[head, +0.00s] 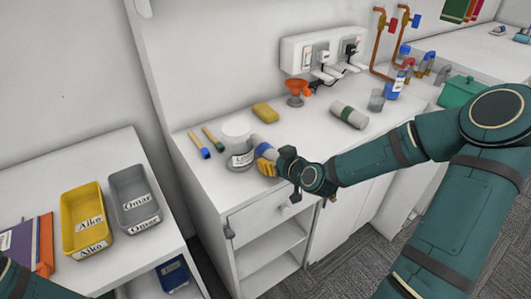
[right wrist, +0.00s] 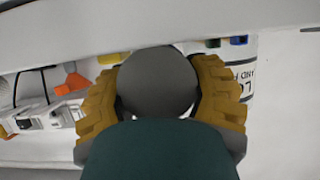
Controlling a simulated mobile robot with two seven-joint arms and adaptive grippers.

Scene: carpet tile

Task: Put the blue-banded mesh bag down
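My right gripper (head: 266,160) is over the front left part of the white counter (head: 310,150). Its yellow fingers are closed around a grey roll with a blue band, the blue-banded mesh bag (head: 264,142). In the right wrist view the bag's round grey end (right wrist: 157,82) sits between the two fingers of the gripper (right wrist: 160,95). Whether the bag touches the counter I cannot tell. A similar grey roll with a green band (head: 348,115) lies farther right on the counter. My left gripper is out of view.
Yellow (head: 84,250) and grey (head: 140,222) trays sit on the left table.

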